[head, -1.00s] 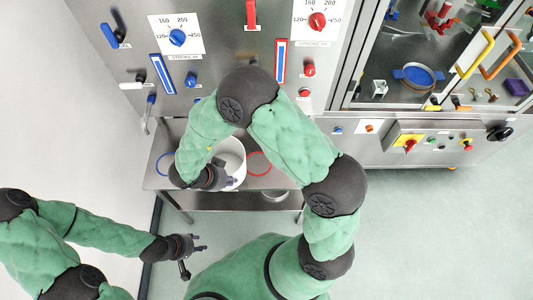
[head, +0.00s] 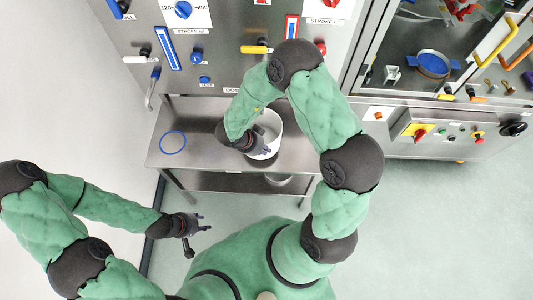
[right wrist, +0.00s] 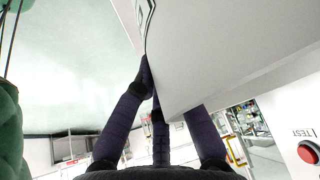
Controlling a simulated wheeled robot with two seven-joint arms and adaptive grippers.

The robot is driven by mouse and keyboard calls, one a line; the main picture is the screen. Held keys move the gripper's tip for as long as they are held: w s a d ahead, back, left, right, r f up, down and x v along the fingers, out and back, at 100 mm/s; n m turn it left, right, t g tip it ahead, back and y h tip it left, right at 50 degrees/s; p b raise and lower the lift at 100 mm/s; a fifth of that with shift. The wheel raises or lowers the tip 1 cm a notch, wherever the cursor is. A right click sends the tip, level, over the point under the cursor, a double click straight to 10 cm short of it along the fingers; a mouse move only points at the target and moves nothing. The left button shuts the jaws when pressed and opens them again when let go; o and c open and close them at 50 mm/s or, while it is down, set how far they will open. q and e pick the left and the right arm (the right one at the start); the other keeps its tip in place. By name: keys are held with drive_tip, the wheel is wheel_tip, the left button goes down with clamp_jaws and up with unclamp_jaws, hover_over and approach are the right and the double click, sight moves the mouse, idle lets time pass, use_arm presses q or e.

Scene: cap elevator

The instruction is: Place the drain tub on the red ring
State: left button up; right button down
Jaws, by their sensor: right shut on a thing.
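The white drain tub (head: 270,122) stands upright at the right part of the steel shelf, partly hidden by my right arm. My right gripper (head: 262,150) is shut on its near wall. In the right wrist view the tub's pale wall (right wrist: 230,55) fills the upper right, with my dark fingers (right wrist: 152,95) against it. The red ring does not show now; the tub covers the area where it lay. I cannot tell whether the tub rests on the shelf or hangs just above it. My left gripper (head: 203,222) is open and empty, low at the left.
A blue ring (head: 172,142) lies bare on the steel shelf (head: 205,130) to the left. A round metal vessel (head: 278,180) sits on the lower shelf. The panel above carries levers, knobs and buttons. A glazed cabinet (head: 430,50) stands at the right.

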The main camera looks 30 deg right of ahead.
sight(272, 155)
drive_tip(key=shift+w+d+f, duration=0.15)
drive_tip(key=shift+d+f, duration=0.35)
drive_tip(key=shift+f, duration=0.15)
wheel_tip(272, 155, down, 3)
drive_tip(key=shift+w+d+f+b, duration=0.1)
drive_tip(key=shift+w+f+b, duration=0.1)
drive_tip(key=shift+b, duration=0.65)
drive_tip(key=shift+s+r, duration=0.1)
drive_tip(key=c, duration=1.3)
unclamp_jaws()
drive_tip(key=shift+c, duration=0.2)
drive_tip(key=p+v, duration=0.3)
drive_tip(key=v, duration=0.9)
drive_tip(key=shift+p, duration=0.35)
